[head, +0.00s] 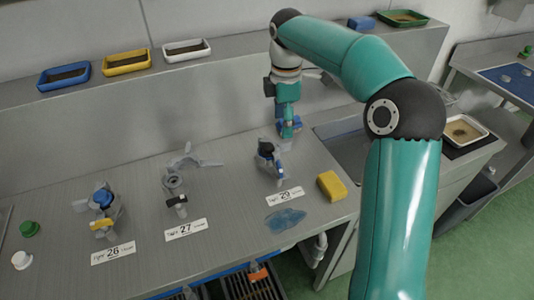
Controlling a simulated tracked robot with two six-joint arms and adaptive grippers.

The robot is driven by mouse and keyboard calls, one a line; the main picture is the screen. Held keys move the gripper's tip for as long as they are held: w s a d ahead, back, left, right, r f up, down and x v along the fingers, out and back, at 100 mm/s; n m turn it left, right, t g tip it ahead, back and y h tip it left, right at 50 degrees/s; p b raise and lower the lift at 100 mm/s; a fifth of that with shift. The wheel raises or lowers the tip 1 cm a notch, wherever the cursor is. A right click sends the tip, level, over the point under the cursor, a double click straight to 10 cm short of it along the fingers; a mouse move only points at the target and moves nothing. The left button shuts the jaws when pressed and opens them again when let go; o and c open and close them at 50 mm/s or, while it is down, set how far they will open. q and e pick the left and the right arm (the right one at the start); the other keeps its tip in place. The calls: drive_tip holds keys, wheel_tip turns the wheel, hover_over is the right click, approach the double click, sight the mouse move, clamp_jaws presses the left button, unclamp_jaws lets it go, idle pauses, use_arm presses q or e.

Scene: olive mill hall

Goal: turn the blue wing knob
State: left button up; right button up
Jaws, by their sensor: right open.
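A grey fitting (105,214) with a rounded blue knob (103,197) and a yellow part stands behind the card marked 26. Another fitting (273,166) with a small dark and blue top stands behind the card marked 29. Which of these blue parts is the wing knob I cannot tell for certain. My right gripper (288,132) points down just behind and right of the 29 fitting, open, with blue showing around its fingers. Contact is too small to tell. My left gripper is not in view.
A grey fitting (175,188) with curved arms stands behind card 27. A yellow sponge (332,186) and a blue wet-looking patch (285,220) lie on the right. Green (29,228) and white (22,260) caps lie at left. Several trays line the back ledge; a sink is at right.

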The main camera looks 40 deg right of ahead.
sight(279, 166)
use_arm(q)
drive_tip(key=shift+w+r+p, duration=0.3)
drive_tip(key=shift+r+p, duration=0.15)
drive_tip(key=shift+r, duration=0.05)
use_arm(e)
drive_tip(key=f, duration=1.7)
drive_tip(key=shift+w, duration=0.3)
drive_tip(key=shift+r, duration=0.1)
drive_tip(key=c, duration=0.9)
